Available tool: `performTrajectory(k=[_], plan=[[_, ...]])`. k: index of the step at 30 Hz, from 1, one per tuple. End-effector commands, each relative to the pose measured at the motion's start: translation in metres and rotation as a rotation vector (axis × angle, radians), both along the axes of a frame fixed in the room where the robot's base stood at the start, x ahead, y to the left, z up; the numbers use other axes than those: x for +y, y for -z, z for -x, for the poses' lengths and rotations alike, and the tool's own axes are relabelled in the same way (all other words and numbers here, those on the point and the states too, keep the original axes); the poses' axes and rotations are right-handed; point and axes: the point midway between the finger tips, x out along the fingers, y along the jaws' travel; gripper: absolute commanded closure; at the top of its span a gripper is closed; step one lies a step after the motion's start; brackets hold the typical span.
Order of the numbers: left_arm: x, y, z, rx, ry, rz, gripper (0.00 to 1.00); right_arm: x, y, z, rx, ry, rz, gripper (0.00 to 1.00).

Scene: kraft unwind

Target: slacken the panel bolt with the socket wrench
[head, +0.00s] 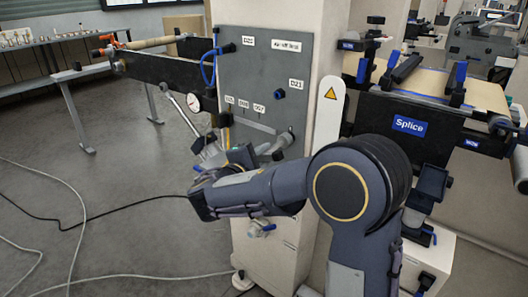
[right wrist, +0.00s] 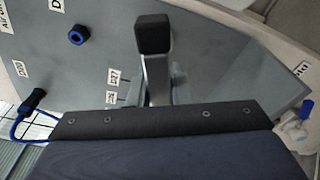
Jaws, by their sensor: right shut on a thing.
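My right gripper (head: 222,158) is in front of the lower left part of the grey panel (head: 250,75). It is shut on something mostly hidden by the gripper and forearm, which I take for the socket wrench. In the right wrist view the gripper (right wrist: 153,40) shows as a black pad on a grey metal finger, with the grey panel (right wrist: 215,65) behind it. A silver round fitting (head: 280,145) sticks out at the panel's lower right; I cannot tell whether it is the panel bolt. My left gripper is out of view.
A blue-ringed knob (head: 279,93) sits on the panel. A dial gauge (head: 193,102) and a slanted metal rod (head: 180,112) are left of it. A blue hose (head: 208,68) loops at its edge. The Splice table (head: 455,85) stands right. Cables (head: 75,205) lie on the floor.

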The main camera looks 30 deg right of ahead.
Motion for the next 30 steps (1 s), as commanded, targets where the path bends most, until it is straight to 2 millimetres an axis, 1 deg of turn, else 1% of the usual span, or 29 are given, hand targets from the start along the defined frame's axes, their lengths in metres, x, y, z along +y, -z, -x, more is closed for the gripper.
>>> performTrajectory(k=[5, 12, 16, 27, 30], plan=[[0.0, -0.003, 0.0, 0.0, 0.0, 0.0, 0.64, 0.0, -0.002, 0.0, 0.007, 0.001, 0.004, 1.0], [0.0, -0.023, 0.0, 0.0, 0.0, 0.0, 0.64, 0.0, -0.005, 0.0, 0.106, 0.001, 0.046, 1.0], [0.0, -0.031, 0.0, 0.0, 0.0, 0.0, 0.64, 0.0, -0.004, 0.001, 0.157, 0.002, 0.066, 1.0], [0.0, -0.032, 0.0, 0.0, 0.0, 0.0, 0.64, 0.0, 0.0, 0.001, 0.184, 0.001, 0.078, 1.0], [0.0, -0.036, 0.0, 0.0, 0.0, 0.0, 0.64, 0.0, -0.002, 0.0, 0.194, 0.0, 0.082, 1.0]])
